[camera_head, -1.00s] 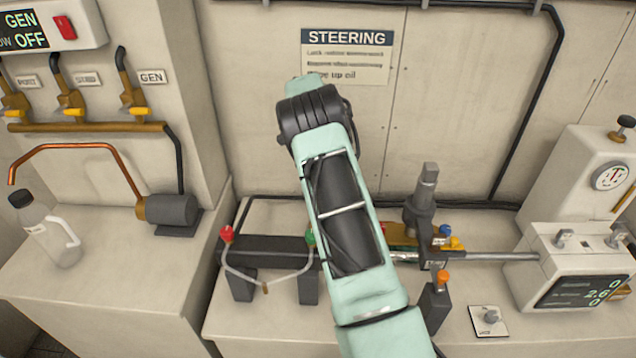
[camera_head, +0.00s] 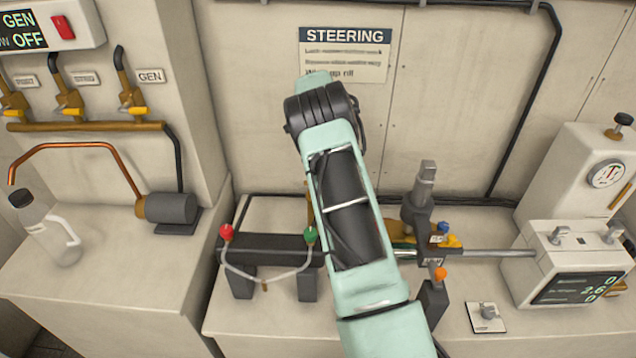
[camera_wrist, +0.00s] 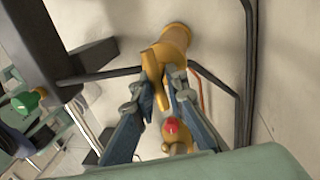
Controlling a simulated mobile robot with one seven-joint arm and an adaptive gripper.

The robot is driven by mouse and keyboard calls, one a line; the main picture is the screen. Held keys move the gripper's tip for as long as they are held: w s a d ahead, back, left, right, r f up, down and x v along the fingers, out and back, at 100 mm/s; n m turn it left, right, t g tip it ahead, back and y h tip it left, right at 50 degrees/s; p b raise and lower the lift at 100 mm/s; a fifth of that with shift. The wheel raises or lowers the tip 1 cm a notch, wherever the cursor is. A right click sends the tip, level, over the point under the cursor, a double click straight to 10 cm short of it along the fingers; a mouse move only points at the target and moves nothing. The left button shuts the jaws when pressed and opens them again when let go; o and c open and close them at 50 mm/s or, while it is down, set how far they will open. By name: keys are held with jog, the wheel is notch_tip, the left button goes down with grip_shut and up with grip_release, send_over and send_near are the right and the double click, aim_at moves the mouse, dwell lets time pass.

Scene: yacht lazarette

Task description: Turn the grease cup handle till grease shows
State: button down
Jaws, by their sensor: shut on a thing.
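In the wrist view the brass grease cup (camera_wrist: 175,42) stands past my fingertips, with its flat brass handle (camera_wrist: 156,82) between them. My gripper (camera_wrist: 158,88) is shut on this handle, one blue-grey finger on each side. A red-topped brass part (camera_wrist: 172,127) shows between the fingers, nearer the palm. In the head view my arm hides the gripper and most of the cup; only a thin brass strip shows left of the arm. I cannot make out any grease.
A green knob (camera_head: 310,235) and a red knob (camera_head: 226,232) sit on the steering gear left of my arm. A cylinder rod (camera_head: 490,254), an orange knob (camera_head: 439,274) and a display box (camera_head: 577,270) are to the right. A bottle (camera_head: 50,235) stands on the left bench.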

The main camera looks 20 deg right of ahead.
jog(key=shift+s, duration=0.1)
jog(key=c, duration=2)
grip_release()
jog(key=shift+o, duration=0.2)
notch_tip(320, 180, up, 12)
jog(key=w, duration=0.2)
jog(key=shift+d, duration=0.4)
jog(key=shift+w+f, duration=0.1)
jog(key=shift+w, duration=0.05)
